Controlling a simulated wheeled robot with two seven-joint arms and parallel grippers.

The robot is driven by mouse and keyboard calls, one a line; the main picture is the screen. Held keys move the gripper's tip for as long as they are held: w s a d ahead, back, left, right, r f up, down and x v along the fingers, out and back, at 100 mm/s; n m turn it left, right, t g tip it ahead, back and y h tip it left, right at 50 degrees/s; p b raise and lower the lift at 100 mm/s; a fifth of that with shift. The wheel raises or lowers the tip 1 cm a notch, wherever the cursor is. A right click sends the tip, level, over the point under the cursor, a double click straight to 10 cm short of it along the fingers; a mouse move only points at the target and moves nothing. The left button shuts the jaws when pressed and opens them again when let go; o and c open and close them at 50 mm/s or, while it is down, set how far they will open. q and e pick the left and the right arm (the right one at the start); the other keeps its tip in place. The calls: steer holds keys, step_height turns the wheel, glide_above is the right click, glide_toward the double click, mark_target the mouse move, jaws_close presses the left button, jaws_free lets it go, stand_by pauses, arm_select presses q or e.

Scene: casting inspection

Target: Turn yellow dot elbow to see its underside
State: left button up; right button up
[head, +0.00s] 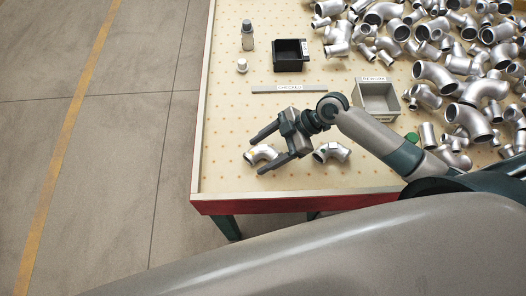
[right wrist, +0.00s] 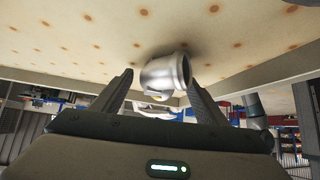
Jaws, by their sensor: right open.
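A silver pipe elbow (head: 260,154) lies near the front left of the pegboard table. My right gripper (head: 264,153) is open, with one finger on each side of this elbow. In the right wrist view the same elbow (right wrist: 165,73) sits between the spread fingertips (right wrist: 158,82), and neither finger clearly touches it. A small yellowish spot shows low on it there, too small to be sure of. No yellow dot is clear in the head view. My left gripper is not in view.
A labelled grey strip (head: 290,88) lies behind the gripper. A black bin (head: 290,68) and a grey labelled bin (head: 378,108) stand further back. A bottle (head: 247,42) and a small white-capped item (head: 242,65) stand at left. Many silver fittings (head: 480,90) crowd the right.

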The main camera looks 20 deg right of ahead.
stand_by(0.3)
steer(key=c, duration=1.4)
steer(key=shift+c, duration=0.2)
steer(key=shift+r, duration=0.15)
